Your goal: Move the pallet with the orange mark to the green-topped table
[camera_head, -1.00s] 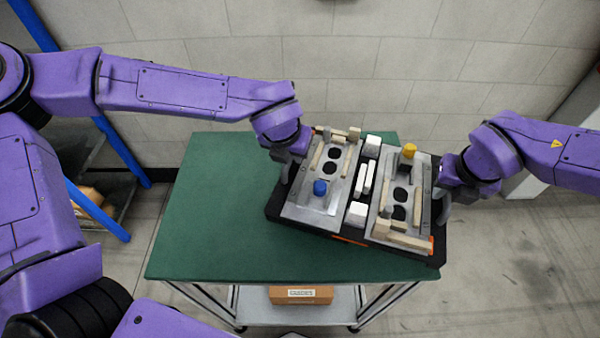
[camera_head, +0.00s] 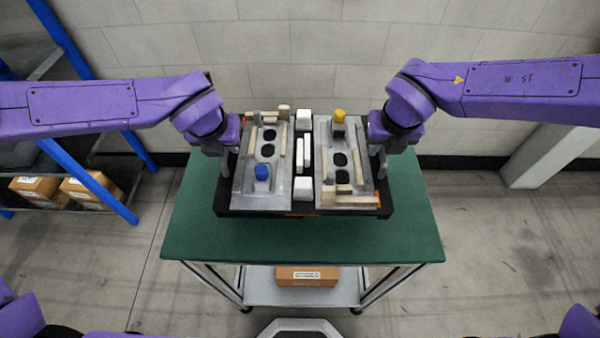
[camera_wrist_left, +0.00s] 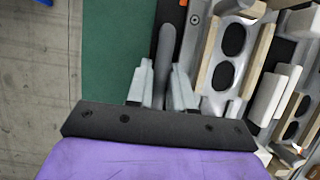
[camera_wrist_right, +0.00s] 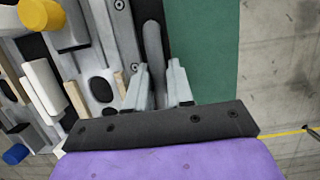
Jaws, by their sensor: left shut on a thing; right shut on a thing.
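The pallet (camera_head: 250,212) has a black base with orange marks on its front edge (camera_head: 300,215) and right front corner. It carries two grey fixture plates with wooden strips, white blocks, a blue knob and a yellow knob. It is over the middle of the green-topped table (camera_head: 195,235), nearly square to it. I cannot tell whether it touches the top. My left gripper (camera_head: 227,163) is shut on the grey handle at its left side, shown in the left wrist view (camera_wrist_left: 163,85). My right gripper (camera_head: 379,162) is shut on the right handle, shown in the right wrist view (camera_wrist_right: 157,85).
Green tabletop is bare in front of the pallet and at both sides. A cardboard box (camera_head: 307,276) sits on the table's lower shelf. A blue-framed rack (camera_head: 85,170) with boxes stands at the left. A pale wall is behind the table.

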